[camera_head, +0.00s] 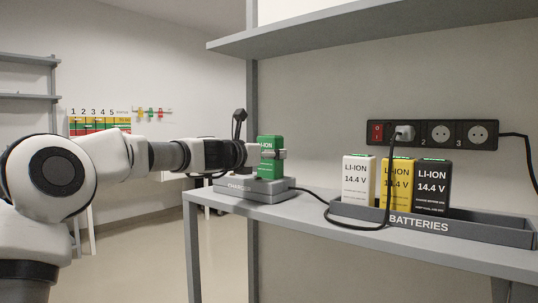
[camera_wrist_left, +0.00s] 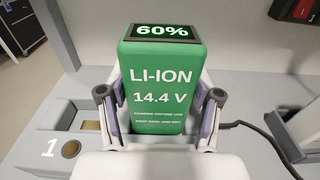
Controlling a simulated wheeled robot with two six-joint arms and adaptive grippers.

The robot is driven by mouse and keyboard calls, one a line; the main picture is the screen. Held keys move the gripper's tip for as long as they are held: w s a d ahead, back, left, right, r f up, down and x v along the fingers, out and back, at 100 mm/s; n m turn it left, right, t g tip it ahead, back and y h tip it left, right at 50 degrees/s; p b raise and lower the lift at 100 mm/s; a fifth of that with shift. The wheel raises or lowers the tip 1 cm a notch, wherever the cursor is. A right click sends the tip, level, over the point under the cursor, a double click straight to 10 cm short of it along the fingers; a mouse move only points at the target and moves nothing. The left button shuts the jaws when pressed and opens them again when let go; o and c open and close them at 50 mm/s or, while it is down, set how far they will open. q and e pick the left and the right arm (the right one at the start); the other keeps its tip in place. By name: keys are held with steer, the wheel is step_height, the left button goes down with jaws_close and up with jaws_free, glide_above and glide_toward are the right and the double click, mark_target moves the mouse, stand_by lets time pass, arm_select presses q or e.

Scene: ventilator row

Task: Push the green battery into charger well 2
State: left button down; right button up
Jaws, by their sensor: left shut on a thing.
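The green battery (camera_head: 268,158) is upright over the right part of the grey charger (camera_head: 236,186) on the shelf. In the left wrist view the green battery (camera_wrist_left: 160,84) shows "LI-ION 14.4 V" and a 60% display on top. My left gripper (camera_head: 272,154) has its fingers on both sides of the battery and is shut on it. The charger also shows in the left wrist view, with the empty well 1 (camera_wrist_left: 90,126) and its number at the left. The battery and gripper hide well 2, so I cannot tell how deep the battery sits. My right gripper is in neither view.
A tray labelled BATTERIES (camera_head: 470,226) holds a white battery (camera_head: 358,181), a yellow battery (camera_head: 396,184) and a black battery (camera_head: 432,187). A power strip (camera_head: 450,135) with a plug is on the back wall. A black cable (camera_head: 340,226) runs across the shelf from the charger.

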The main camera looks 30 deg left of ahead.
arm_select(q)
steer(key=shift+f+b, duration=0.85)
steer(key=shift+f, duration=0.05)
stand_by(0.7)
steer(key=shift+c, duration=0.7)
jaws_free()
step_height(320, 180, up, 10)
